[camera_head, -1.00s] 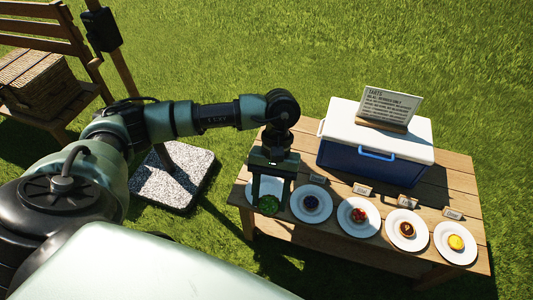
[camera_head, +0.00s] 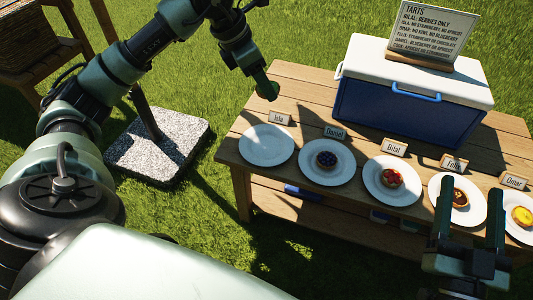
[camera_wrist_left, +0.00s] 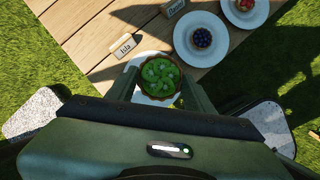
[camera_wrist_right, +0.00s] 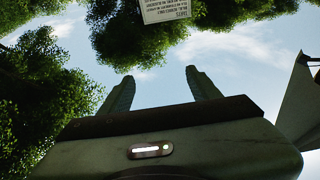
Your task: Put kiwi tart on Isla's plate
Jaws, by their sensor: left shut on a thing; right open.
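The kiwi tart (camera_wrist_left: 160,76) is held between the fingers of my left gripper (camera_wrist_left: 160,92) in the left wrist view, its green top showing. In the head view the left gripper (camera_head: 266,88) is raised off the table's far left edge, above and behind Isla's plate. Isla's plate (camera_head: 267,145) is white and empty, at the left end of the table, with the "Isla" card (camera_head: 279,119) behind it. In the left wrist view the plate is partly hidden behind the tart. My right gripper (camera_head: 468,212) is open and empty, in front of the table's right part.
Plates with a blueberry tart (camera_head: 326,160), strawberry tart (camera_head: 390,178), chocolate tart (camera_head: 460,198) and yellow tart (camera_head: 523,216) run rightward. A cooler (camera_head: 400,105) with a tarts sign (camera_head: 433,30) stands behind them on the wooden table (camera_head: 296,88).

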